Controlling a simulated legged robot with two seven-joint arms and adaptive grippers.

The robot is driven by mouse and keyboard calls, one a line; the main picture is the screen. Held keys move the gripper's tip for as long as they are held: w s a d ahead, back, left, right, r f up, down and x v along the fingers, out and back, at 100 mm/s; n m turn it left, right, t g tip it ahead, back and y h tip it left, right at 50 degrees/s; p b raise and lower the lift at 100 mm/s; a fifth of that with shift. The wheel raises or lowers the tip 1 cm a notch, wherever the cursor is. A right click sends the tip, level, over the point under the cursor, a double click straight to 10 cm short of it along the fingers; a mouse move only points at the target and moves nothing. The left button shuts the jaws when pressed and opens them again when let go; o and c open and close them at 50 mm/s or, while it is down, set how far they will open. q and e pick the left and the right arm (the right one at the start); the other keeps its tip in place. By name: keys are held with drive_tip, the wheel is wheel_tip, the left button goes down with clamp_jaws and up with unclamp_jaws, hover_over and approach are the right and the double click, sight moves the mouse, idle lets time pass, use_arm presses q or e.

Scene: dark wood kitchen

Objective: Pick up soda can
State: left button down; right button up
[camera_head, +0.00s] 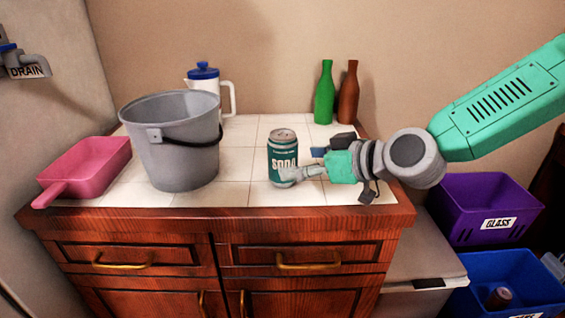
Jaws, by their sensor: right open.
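A teal soda can (283,150) with a silver top stands upright on the white tiled counter. My right gripper (305,165) reaches in from the right with its fingers open. One grey finger lies across the front lower right of the can, and a dark finger part shows to the right, near its side. I cannot tell whether the fingers touch the can. My left gripper is not in view.
A grey bucket (177,155) and a pink dustpan (85,170) stand left on the counter (245,190). A white jug (228,97), a green bottle (325,95) and a brown bottle (348,95) stand behind. Purple (470,222) and blue (470,295) bins are at right.

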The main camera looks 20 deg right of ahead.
sight(294, 162)
drive_tip(key=b+x, duration=0.1)
drive_tip(key=x, duration=0.3)
drive_tip(key=shift+w+a, duration=0.1)
drive_tip(key=shift+a, duration=0.2)
drive_tip(key=shift+w+d+f, duration=0.1)
drive_tip(key=shift+w+d, duration=0.2)
drive_tip(key=shift+w, duration=0.05)
drive_tip(key=shift+d, duration=0.1)
drive_tip(key=shift+s, duration=0.1)
drive_tip(key=shift+a, duration=0.7)
drive_tip(key=c, duration=1.3)
